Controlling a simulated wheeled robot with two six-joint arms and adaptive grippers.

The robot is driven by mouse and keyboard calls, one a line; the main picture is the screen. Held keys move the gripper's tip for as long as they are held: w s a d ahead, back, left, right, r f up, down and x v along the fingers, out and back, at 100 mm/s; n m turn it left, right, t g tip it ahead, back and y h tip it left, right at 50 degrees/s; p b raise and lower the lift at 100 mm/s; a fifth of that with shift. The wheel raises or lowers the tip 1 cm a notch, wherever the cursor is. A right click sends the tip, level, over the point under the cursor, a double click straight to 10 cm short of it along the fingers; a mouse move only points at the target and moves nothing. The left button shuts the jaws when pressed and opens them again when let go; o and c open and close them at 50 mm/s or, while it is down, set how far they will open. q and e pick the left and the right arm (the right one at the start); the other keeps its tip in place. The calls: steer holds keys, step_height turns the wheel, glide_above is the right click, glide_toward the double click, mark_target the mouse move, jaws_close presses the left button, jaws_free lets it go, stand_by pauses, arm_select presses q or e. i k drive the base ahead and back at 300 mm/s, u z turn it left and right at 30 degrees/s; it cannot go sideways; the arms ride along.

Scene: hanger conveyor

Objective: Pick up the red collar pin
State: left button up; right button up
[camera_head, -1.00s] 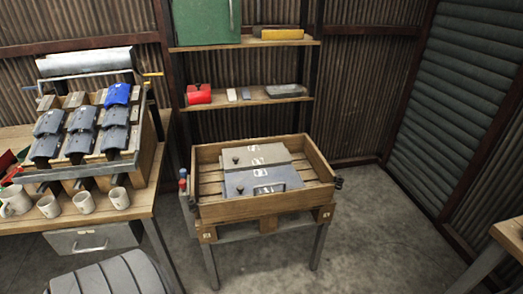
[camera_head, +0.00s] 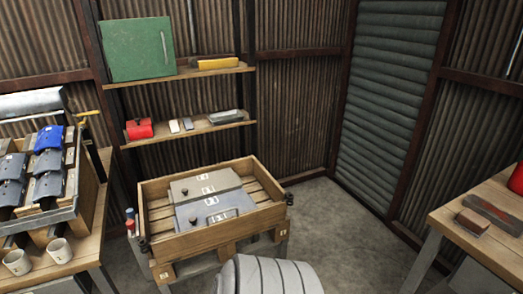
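I cannot make out a red collar pin for certain. Small red and blue pieces (camera_head: 130,218) stand close together at the left end of the wooden crate (camera_head: 215,240); they are too small to tell their shape. Neither of my grippers is in view.
The crate holds grey flat cases (camera_head: 215,208). Shelves behind carry a green case (camera_head: 137,48) and a red box (camera_head: 139,128). A left bench has mugs (camera_head: 60,250) and a sloped rack. A right table (camera_head: 475,245) holds blocks. A grey ribbed shape (camera_head: 266,276) covers the bottom middle.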

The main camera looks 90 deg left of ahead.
mark_target(130, 224)
steer(key=z, duration=0.05)
steer(key=k, duration=2.35)
steer(key=u, duration=0.55)
